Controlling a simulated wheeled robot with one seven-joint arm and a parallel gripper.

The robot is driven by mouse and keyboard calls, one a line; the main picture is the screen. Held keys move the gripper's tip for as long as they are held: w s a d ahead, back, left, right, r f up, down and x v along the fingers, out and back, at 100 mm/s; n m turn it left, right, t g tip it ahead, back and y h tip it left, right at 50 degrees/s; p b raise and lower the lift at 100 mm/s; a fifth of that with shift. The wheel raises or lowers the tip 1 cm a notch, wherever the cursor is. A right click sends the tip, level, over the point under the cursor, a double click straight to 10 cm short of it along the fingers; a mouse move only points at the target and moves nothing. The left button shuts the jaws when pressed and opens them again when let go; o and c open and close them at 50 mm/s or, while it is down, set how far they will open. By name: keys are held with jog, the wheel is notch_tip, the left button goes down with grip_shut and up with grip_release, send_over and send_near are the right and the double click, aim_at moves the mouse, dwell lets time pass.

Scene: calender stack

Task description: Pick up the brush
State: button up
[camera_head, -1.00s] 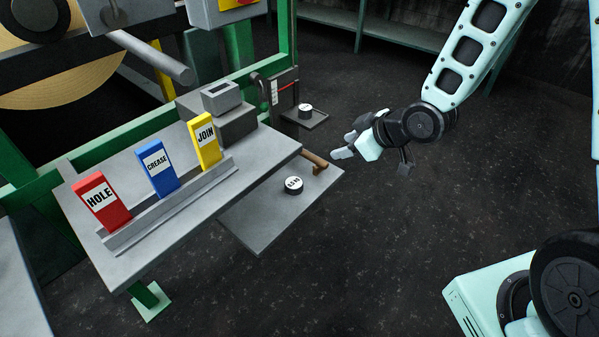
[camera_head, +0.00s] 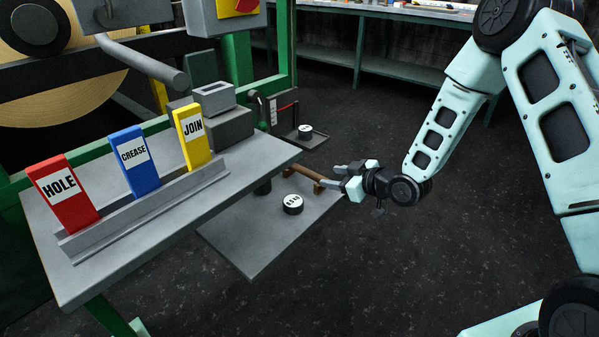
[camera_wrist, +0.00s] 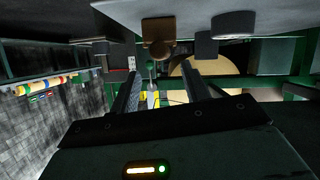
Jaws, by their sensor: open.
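The brush shows as a brown wooden handle (camera_head: 303,175) at the far right edge of the lower grey shelf, beside a round black-and-white weight; its bristles cannot be made out. My gripper (camera_head: 331,176) is open and empty, just right of the handle, its fingers pointing left toward it. In the wrist view, the handle (camera_wrist: 157,32) is a brown shape at top centre, beyond the gap between my open fingers (camera_wrist: 160,85). Whether a finger touches it cannot be told.
The lower shelf (camera_head: 240,235) carries the round weight (camera_head: 293,204). The upper grey table (camera_head: 110,235) stands above and left, with red HOLE, blue CREASE and yellow JOIN tags (camera_head: 190,137). A small scale-like stand (camera_head: 305,132) is behind. Open floor lies at front right.

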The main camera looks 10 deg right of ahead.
aim_at(318, 175)
jog(key=b+x, duration=0.1)
jog(key=x, duration=0.6)
jog(key=shift+a+f, duration=0.15)
jog(key=shift+a, duration=0.05)
grip_shut()
